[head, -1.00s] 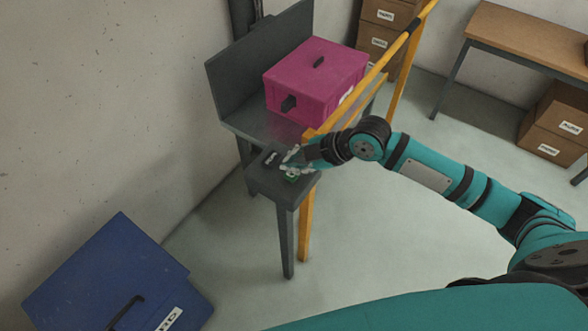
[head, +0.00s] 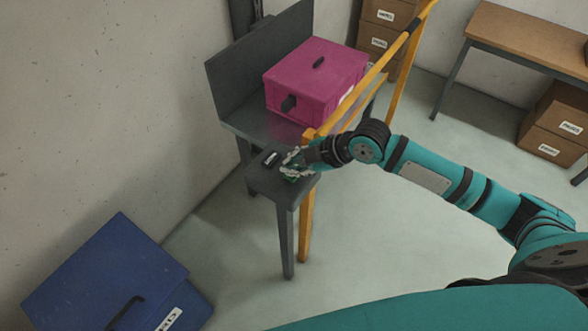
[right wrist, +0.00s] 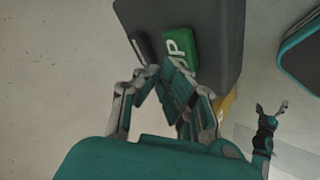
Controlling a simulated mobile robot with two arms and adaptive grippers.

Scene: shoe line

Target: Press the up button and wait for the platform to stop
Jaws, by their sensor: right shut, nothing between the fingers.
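The green up button (right wrist: 181,46), marked "UP" in white, sits on a dark grey control box (right wrist: 222,45) in the right wrist view. In the head view a bit of its green (head: 291,179) shows under my fingers. My right gripper (right wrist: 167,72) is shut and empty, its fingertips at the button's near edge; I cannot tell whether they press it. It also shows in the head view (head: 290,165). The grey platform (head: 238,122) carries a pink box (head: 315,78). My left gripper (right wrist: 270,110) shows small in the right wrist view, fingers apart.
A dark button (right wrist: 139,46) lies beside the green one. A yellow rail (head: 372,77) runs along the platform's near side. A blue box (head: 105,275) stands lower left by the wall. A wooden table (head: 530,38) and cardboard boxes (head: 555,120) are at right. The floor between is clear.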

